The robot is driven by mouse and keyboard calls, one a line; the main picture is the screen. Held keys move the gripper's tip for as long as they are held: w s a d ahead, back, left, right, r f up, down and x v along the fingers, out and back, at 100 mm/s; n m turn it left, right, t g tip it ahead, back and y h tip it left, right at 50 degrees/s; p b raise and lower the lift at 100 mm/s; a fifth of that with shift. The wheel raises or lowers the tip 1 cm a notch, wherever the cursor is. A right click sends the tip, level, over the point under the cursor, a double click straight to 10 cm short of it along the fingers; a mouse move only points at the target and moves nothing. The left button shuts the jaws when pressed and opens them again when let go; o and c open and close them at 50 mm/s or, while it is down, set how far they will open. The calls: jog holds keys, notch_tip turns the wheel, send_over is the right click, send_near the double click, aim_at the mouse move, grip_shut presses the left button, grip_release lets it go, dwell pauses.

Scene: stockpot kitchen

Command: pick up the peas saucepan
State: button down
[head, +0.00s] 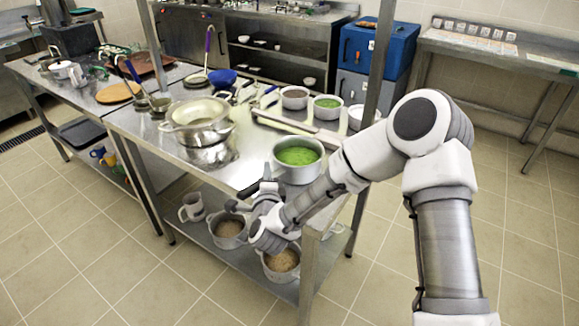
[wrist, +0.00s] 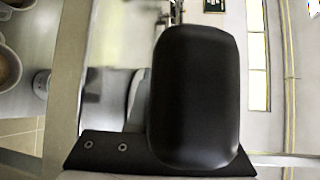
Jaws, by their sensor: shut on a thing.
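A steel saucepan with bright green contents (head: 298,157), seemingly the peas saucepan, is at the front right corner of the steel table in the head view. It looks upright. A dark handle (head: 248,189) shows at its left. My gripper (head: 264,190) is at this handle, to the left of and below the pan's body, and is shut on it. The exact contact is partly hidden by my wrist and fingers. In the wrist view a large black rounded shape with a riveted black plate fills the middle; the pan's contents do not show there.
A colander on a pot (head: 200,122) stands to the left on the table (head: 165,150). Smaller pans, one with green contents (head: 327,103), stand behind on a tray. A steel post (head: 378,60) rises behind.

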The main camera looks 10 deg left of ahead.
jog(key=shift+r, duration=0.2)
jog(key=shift+r, duration=0.5)
jog(key=s+d+r+p, duration=0.2)
jog(key=d+r, duration=0.7)
jog(key=d, duration=0.2)
jog(key=shift+s+d+r, duration=0.2)
jog(key=shift+r, duration=0.2)
jog(key=shift+a, duration=0.1)
